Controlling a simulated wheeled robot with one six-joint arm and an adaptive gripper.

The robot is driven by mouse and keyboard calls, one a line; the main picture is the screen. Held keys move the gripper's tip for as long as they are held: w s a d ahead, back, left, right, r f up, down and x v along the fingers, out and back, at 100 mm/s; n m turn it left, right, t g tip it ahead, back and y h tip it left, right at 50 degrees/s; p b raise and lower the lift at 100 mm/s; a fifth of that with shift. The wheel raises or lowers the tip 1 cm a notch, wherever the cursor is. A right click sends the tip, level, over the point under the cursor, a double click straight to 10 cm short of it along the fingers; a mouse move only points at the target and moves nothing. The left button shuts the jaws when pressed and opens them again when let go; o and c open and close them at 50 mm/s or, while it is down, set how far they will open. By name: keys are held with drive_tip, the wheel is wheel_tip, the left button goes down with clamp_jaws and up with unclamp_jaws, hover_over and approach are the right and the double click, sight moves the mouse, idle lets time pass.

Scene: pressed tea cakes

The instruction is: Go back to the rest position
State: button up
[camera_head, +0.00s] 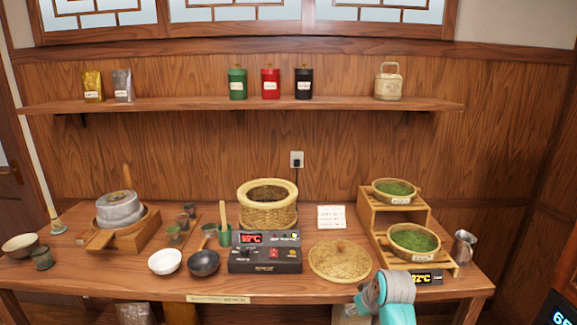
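Part of my arm, grey and teal, shows at the bottom right, in front of the table's front edge. My gripper's fingers do not show in this view, so I cannot see whether it holds anything. The wooden table (300,290) carries the tea things. A woven steamer basket (268,216) with dark leaf inside stands at its middle, and its round woven lid (339,262) lies flat to the right. A grey stone press (120,212) sits on a wooden base at the left.
A black heater (265,260) with a red display stands at the front middle. A white bowl (165,262) and a black bowl (204,264) are beside it. A stepped rack (393,215) with two baskets of green leaf and a metal pitcher (464,247) stand right. A wall shelf (240,105) holds tins.

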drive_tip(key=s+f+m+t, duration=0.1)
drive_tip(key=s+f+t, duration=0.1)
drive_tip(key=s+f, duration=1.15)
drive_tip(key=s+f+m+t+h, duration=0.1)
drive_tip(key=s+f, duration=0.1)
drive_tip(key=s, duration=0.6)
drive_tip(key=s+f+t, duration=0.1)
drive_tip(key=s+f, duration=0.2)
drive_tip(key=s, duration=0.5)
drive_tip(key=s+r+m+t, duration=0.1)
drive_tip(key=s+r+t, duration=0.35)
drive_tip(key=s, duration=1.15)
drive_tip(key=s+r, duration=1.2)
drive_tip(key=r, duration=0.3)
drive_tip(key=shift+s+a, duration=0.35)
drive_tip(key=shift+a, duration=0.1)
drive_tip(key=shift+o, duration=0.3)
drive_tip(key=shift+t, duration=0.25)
